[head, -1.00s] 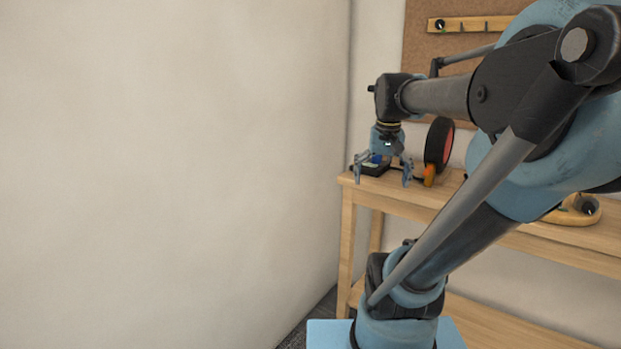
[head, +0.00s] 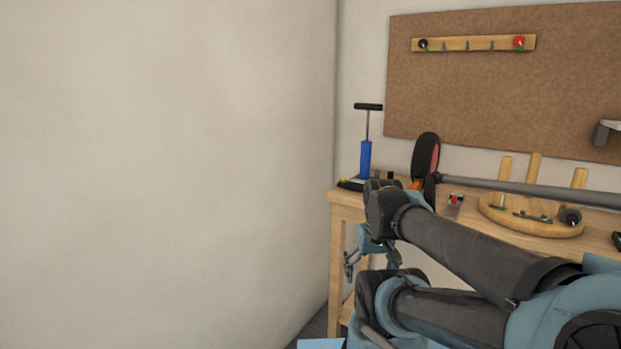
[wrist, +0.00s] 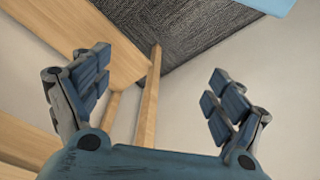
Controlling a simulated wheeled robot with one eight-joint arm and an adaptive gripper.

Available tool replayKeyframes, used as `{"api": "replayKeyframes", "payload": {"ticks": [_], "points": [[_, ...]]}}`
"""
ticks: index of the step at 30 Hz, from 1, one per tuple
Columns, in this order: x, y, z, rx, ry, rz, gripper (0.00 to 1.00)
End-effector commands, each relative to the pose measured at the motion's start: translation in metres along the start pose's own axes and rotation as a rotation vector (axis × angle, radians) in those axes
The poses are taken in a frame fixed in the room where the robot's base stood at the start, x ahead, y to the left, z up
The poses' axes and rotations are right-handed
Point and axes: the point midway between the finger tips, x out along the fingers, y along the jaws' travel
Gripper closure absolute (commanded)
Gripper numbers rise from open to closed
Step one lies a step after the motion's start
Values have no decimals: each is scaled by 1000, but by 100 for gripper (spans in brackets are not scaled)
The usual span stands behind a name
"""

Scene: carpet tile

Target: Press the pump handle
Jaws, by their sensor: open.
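The blue hand pump (head: 366,160) stands upright on the far left end of the wooden workbench in the head view. Its black T-shaped handle (head: 368,107) is raised on a thin rod above the blue barrel. My gripper (head: 370,270) hangs in front of the bench's left end, below the bench top and lower than the pump. It is partly hidden by my own arm. In the wrist view my gripper (wrist: 157,105) shows two spread fingers with nothing between them. The pump is not in the wrist view.
The workbench (head: 345,204) carries a black and red wheel (head: 426,160) right of the pump and a round wooden stand with pegs (head: 535,226). A plain wall (head: 170,170) closes off the left side. Carpet (wrist: 200,35) lies below.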

Motion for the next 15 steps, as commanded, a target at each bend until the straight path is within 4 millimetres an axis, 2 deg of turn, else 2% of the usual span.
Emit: {"api": "replayKeyframes", "payload": {"ticks": [1,5,9,10,15], "points": [[0,0,0,0,0,0,36],[-7,0,-6,5,-1,1,66],[-33,2,-28,26,-2,4,98],[-41,3,-35,33,-3,5,100],[-91,6,-80,75,-7,11,100]]}}
